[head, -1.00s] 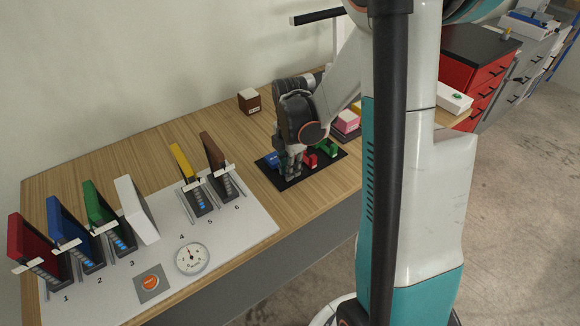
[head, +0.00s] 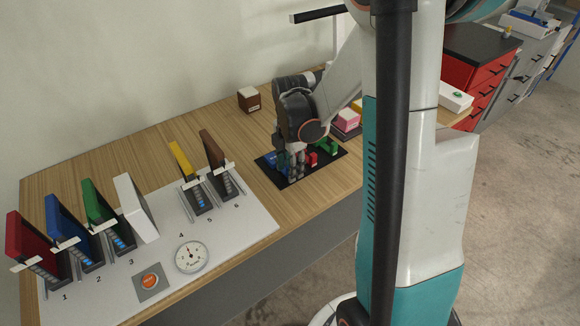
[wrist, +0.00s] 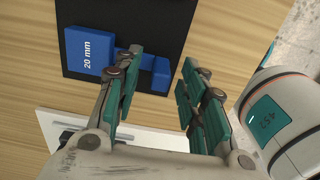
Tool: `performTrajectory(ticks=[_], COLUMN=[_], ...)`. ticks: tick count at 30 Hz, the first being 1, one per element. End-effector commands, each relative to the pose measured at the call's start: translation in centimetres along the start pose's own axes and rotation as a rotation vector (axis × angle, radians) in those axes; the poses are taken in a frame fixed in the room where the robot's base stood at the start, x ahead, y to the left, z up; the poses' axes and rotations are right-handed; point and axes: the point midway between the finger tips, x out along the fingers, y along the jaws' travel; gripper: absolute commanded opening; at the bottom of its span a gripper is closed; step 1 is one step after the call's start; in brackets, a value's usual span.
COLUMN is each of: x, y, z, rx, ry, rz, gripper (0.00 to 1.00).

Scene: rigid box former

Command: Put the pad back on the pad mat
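The blue pad (wrist: 90,50), marked "20 mm", lies on the black pad mat (wrist: 125,20) in the wrist view. A narrow blue bar joins it to a smaller blue end piece. My gripper (wrist: 160,65) is open, with its fingers on either side of that end piece; I cannot tell whether they touch it. In the head view my gripper (head: 291,170) is low over the left part of the mat (head: 326,171). The blue pad (head: 269,160) is partly hidden by it. A red pad (head: 311,160) and a green pad (head: 328,146) lie to its right.
A white board (head: 235,230) with several coloured upright plates, a dial (head: 191,256) and an orange button (head: 150,281) lies to the left. A brown-and-white box (head: 249,100) stands behind. A pink block (head: 347,118) stands beyond the mat. Bare wood lies around the box.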

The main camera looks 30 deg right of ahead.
Motion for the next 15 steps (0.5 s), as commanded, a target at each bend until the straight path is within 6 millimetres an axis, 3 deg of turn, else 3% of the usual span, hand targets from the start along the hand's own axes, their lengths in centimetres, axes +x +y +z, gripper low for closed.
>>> performTrajectory(ticks=[5,15], x=[-2.1,-8.6], y=[-0.1,-0.1], z=[0.0,0.0], rx=[0.0,0.0], ry=[0.0,0.0], rz=[0.0,0.0], gripper=[0.38,0.38])
